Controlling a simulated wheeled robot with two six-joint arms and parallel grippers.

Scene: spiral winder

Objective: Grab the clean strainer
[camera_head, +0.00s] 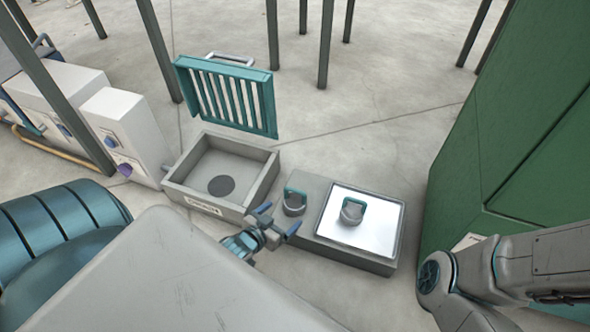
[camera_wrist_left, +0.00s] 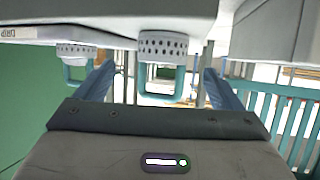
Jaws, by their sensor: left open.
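Two round strainers with teal loop handles stand on a low grey block (camera_head: 313,243). One strainer (camera_head: 294,208) is on the bare grey left part; the other strainer (camera_head: 351,216) is on a bright white panel (camera_head: 376,236). I cannot tell which is clean. My left gripper (camera_head: 279,218) is open and empty, just in front of the left strainer. The left wrist view looks upside down. There the nearer strainer (camera_wrist_left: 165,45) has a perforated body and its handle lies between the spread fingers, apart from them. The farther strainer (camera_wrist_left: 75,50) is at the left. My right gripper is out of view.
A grey open box (camera_head: 181,195) with a dark round drain and a raised teal slatted lid (camera_head: 228,95) stands left of the block. White machine housings (camera_head: 125,135) are farther left. A tall green cabinet (camera_head: 505,130) closes off the right side.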

